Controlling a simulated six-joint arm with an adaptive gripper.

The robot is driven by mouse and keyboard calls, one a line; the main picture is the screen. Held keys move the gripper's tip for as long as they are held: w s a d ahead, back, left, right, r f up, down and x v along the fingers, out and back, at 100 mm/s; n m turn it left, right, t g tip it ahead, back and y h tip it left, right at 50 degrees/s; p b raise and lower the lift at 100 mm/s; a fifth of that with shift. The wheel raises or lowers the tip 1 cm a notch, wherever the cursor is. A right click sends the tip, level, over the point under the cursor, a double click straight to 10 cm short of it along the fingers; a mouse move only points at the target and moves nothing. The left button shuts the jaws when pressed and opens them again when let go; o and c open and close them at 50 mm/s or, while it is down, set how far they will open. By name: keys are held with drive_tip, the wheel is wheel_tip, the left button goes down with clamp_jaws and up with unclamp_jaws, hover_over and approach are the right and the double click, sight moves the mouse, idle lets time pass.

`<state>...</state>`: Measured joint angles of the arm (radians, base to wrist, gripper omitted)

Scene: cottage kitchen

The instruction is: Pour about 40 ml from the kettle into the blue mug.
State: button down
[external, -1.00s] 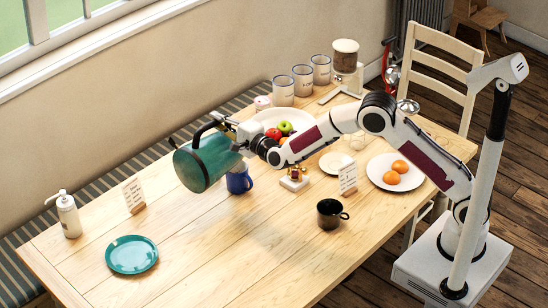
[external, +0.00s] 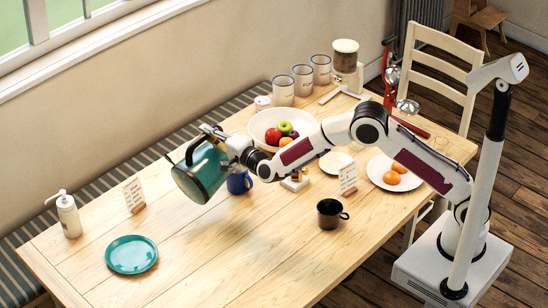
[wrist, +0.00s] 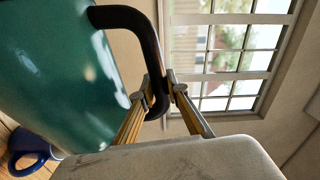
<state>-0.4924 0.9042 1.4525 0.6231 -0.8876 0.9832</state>
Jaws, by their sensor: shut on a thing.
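The green kettle (external: 205,172) is held in the air above the table, tilted, its body to the left of my gripper (external: 222,135). In the wrist view my gripper (wrist: 163,80) is shut on the kettle's black handle (wrist: 135,22). The kettle's body (wrist: 50,70) fills the left of that view. The blue mug (external: 240,183) stands on the table just right of and below the kettle, its upper part partly hidden by my arm. It also shows at the lower left of the wrist view (wrist: 30,145). The spout and any liquid are hidden.
A black mug (external: 329,213) stands to the right on the table. A teal plate (external: 131,254), a soap bottle (external: 68,215) and a card (external: 134,194) are to the left. A fruit bowl (external: 262,122) is behind. A small ornament (external: 295,181) and another card (external: 348,177) stand near my arm.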

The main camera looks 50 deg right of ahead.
drive_tip(key=shift+a+f+n, duration=0.25)
drive_tip(key=shift+a+n, duration=0.25)
drive_tip(key=shift+a, duration=0.3)
drive_tip(key=shift+a+f+n, duration=0.15)
drive_tip(key=shift+a+n, duration=0.2)
drive_tip(key=shift+n, duration=0.05)
drive_tip(key=shift+a, duration=0.25)
idle(0.5)
